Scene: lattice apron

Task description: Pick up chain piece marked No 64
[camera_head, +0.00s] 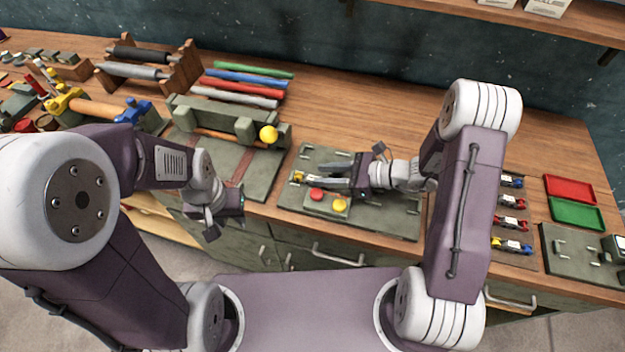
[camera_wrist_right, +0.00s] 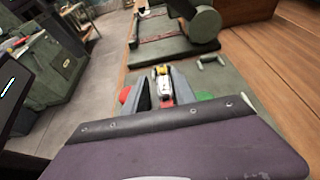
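No number 64 can be read on any piece in these frames. A small yellow and pale piece (camera_head: 299,176) is at the fingertips of my right gripper (camera_head: 306,175), above the left part of a green fixture plate (camera_head: 385,217). In the right wrist view the piece (camera_wrist_right: 162,80) lies between the two fingers (camera_wrist_right: 161,74), which stand apart along its sides. I cannot tell whether they touch it. My left gripper (camera_head: 213,225) hangs in front of the bench edge, away from the pieces. Its finger opening is not clear.
Several small coloured pieces (camera_head: 511,222) sit in a column at the right, partly behind my right arm. Red (camera_head: 569,188) and green (camera_head: 577,213) trays lie beyond them. A red button (camera_head: 317,194) and a yellow button (camera_head: 340,205) are close to my right gripper. Bare bench lies behind.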

